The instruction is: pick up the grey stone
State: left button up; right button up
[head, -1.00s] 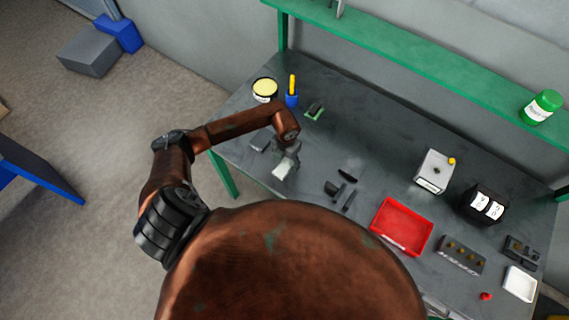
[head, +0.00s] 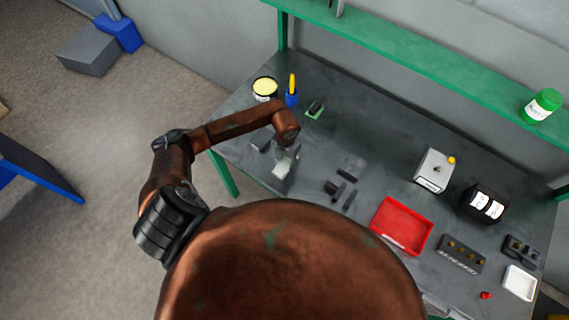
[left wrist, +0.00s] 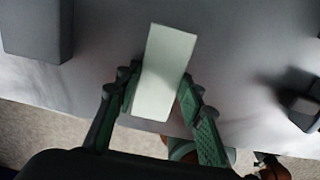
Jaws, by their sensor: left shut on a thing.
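My left gripper (head: 285,158) is shut on a pale, whitish-green block at the left part of the workbench. In the left wrist view the pale block (left wrist: 166,72) sits lengthwise between the two green-padded fingers of the left gripper (left wrist: 158,100). I cannot tell how far it is above the bench. A plain grey block (head: 261,141) lies just left of the gripper; a grey block also shows at the top left of the left wrist view (left wrist: 38,25). Another dark grey block (head: 352,167) lies to the right. My right gripper is out of view.
Dark parts (head: 335,187) lie right of the gripper. A red tray (head: 402,226) stands further right. A yellow-topped tin (head: 265,88), a blue holder (head: 292,100) and a small green item (head: 314,111) stand behind. The bench's front edge is close to the gripper.

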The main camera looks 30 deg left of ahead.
pick_arm(q)
jog(key=shift+r, duration=0.1)
grip_shut()
jog(key=shift+w+r+b, duration=0.1)
jog(key=shift+r+b, duration=0.2)
jog(key=shift+r, duration=0.25)
jog(key=s+d+r+b, duration=0.3)
jog(key=s+r, duration=0.8)
jog(key=s, duration=0.2)
jog(key=shift+s+d+r, duration=0.3)
jog(key=shift+s+r, duration=0.05)
jog(key=shift+r, duration=0.05)
